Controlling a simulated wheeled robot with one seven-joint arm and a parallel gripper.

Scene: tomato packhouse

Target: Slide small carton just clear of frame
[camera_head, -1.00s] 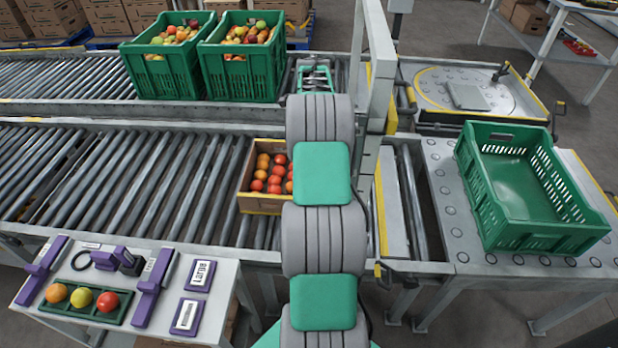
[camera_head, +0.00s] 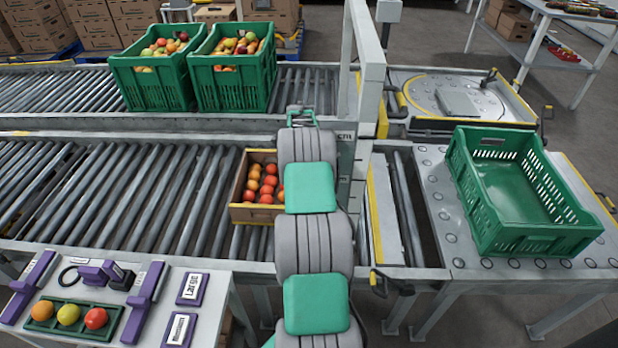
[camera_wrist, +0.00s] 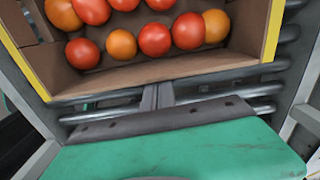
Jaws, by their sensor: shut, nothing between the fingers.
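The small carton (camera_head: 254,215) is an open brown box of red and orange tomatoes on the near roller conveyor. It stands just left of the white upright frame (camera_head: 362,120); my arm hides its right end. My gripper (camera_head: 302,113) is at the arm's far end, beyond the carton's far right side in the head view. In the wrist view, my gripper (camera_wrist: 158,96) has its fingers together and empty, pointing at the outside of the carton's wall (camera_wrist: 170,70). Whether they touch it I cannot tell.
Two green crates (camera_head: 152,85) of fruit stand on the far conveyor. An empty green crate (camera_head: 520,235) sits on the ball table at right. A side bench (camera_head: 235,290) with purple tools is at the near left. The rollers left of the carton are clear.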

